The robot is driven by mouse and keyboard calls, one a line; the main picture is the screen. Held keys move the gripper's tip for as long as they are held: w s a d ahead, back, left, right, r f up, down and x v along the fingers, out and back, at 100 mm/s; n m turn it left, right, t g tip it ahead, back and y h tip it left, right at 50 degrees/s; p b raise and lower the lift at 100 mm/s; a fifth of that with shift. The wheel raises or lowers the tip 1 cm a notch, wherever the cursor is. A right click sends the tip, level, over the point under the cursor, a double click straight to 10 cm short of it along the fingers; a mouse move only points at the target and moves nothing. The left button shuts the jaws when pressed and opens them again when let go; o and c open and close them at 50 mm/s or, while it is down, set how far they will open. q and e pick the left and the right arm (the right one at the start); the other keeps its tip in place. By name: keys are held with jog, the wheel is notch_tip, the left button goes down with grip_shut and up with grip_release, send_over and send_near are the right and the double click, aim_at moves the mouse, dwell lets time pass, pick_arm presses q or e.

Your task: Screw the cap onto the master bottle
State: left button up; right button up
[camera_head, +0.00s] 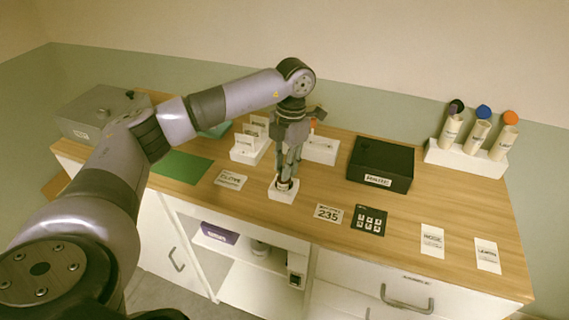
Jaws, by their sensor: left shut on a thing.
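My left gripper (286,178) points straight down over a small white block (284,196) at the front middle of the worktop. Its fingers are close together, shut on a small dark thing that looks like the cap (284,184). This thing sits low between the fingertips, right at the top of the block. The master bottle cannot be made out clearly; the fingers hide most of what stands in the block. Whether cap and bottle touch cannot be told. My right gripper is not in view.
A white rack (464,161) with three capped bottles stands at the back right. A black box (380,164) is right of the gripper. Cards and a green mat (183,167) lie flat. A grey box (88,118) is far left.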

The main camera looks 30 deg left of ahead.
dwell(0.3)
pick_arm(q)
jog(key=o, duration=0.8)
jog(key=shift+c, duration=0.2)
jog(key=shift+c, duration=0.2)
jog(key=shift+r+p, duration=2.4)
jog(key=shift+r, duration=1.1)
jog(key=shift+o, duration=0.2)
